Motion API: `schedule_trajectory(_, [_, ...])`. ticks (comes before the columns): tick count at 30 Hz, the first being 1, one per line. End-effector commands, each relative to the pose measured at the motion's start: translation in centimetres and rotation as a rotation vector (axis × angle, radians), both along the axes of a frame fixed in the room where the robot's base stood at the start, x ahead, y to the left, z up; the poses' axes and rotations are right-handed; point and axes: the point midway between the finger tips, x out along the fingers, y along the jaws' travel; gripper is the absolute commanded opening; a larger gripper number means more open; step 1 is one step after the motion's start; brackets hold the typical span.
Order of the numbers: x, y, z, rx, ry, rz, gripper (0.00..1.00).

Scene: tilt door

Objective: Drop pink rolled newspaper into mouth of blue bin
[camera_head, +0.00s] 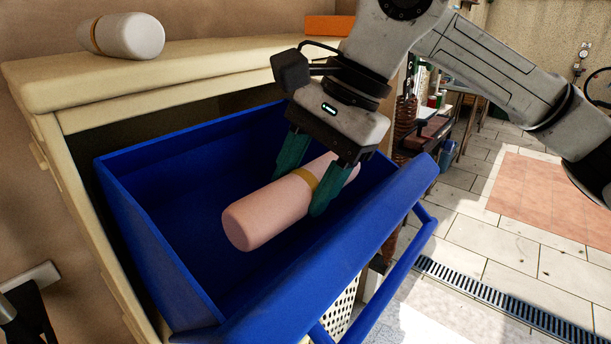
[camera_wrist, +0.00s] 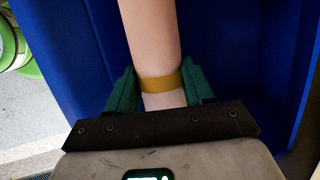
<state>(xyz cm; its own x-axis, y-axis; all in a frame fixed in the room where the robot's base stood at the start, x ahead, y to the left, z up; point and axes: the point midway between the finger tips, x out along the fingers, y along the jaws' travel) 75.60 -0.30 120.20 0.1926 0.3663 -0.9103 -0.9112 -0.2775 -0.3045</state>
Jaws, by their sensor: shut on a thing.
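The pink rolled newspaper (camera_head: 268,214) has a yellow band around its middle. My gripper (camera_head: 302,187) is shut on it near the band, with one green finger on each side. In the head view the roll lies tilted, over the open mouth of the blue bin (camera_head: 150,215). The bin is tipped out of a cream cabinet. The wrist view also shows the roll (camera_wrist: 150,40) between the fingers (camera_wrist: 160,92), with the blue bin wall (camera_wrist: 235,50) behind it. I cannot tell whether the roll touches the bin.
A white roll with a tan band (camera_head: 128,37) lies on the cabinet top (camera_head: 180,68). An orange block (camera_head: 329,26) is behind my gripper. A blue handle bar (camera_head: 400,262) runs along the bin's front. Open tiled floor (camera_head: 480,225) with a drain grate (camera_head: 500,297) is to the right.

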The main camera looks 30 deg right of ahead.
Motion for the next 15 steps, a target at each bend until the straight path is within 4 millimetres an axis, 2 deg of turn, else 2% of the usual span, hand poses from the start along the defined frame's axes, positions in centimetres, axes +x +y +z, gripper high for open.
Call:
schedule_trajectory(6, [0.0, 0.0, 0.03, 0.0, 0.0, 0.0, 0.19])
schedule_trajectory(7, [0.0, 0.0, 0.03, 0.0, 0.0, 0.0, 0.53])
schedule_trajectory(15, [0.01, 0.01, 0.03, 0.0, 0.0, 0.0, 0.79])
